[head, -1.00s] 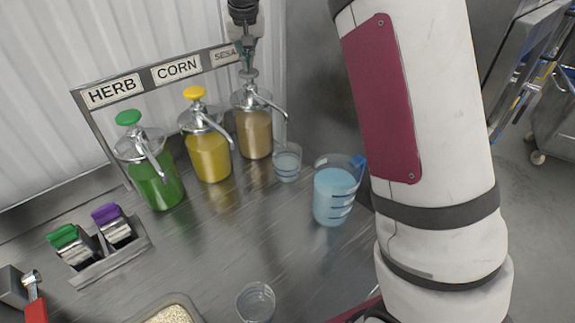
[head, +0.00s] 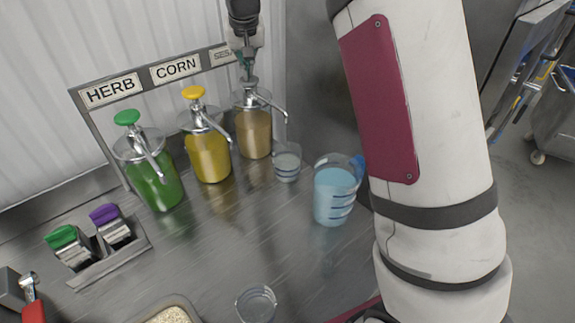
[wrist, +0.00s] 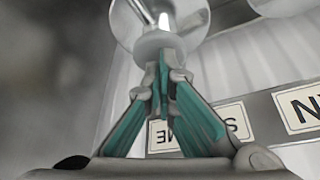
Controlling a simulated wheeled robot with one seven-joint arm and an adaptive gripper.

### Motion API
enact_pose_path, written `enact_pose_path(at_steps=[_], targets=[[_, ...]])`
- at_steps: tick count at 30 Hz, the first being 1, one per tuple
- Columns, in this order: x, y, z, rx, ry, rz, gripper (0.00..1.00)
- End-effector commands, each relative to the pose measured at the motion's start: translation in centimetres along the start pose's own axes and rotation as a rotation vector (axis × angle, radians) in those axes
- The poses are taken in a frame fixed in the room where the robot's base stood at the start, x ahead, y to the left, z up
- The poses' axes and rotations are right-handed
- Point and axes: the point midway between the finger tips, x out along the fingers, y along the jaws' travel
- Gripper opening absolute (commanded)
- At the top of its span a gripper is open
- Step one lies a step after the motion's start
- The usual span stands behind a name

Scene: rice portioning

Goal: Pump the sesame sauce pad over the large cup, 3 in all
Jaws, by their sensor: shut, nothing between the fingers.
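The sesame sauce dispenser (head: 253,132) is the tan-filled jar at the right end of the row, with a metal pump and a spout pointing right. My gripper (head: 246,70) is shut and empty, pointing down directly above its pump. In the wrist view its closed fingertips (wrist: 163,62) meet the round pump pad (wrist: 154,42) and appear to touch it. A clear cup with blue rings (head: 287,166) stands by the end of the spout. Another clear cup (head: 256,304) stands at the front. I cannot tell any sauce flow or level in the cups.
The corn dispenser (head: 209,157) and herb dispenser (head: 156,185) stand to the left under the label rack (head: 85,127). A blue-tinted measuring jug (head: 333,200) stands right of the ringed cup. Green and purple-handled items (head: 112,228) sit at left. The counter's middle is clear.

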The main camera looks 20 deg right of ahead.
Motion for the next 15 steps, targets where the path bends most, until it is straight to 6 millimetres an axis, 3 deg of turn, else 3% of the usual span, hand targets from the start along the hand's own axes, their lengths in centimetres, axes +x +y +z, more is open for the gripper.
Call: enact_pose_path(at_steps=[15], targets=[[-1.6, 0.1, -0.6, 0.000, -0.006, 0.002, 0.00]])
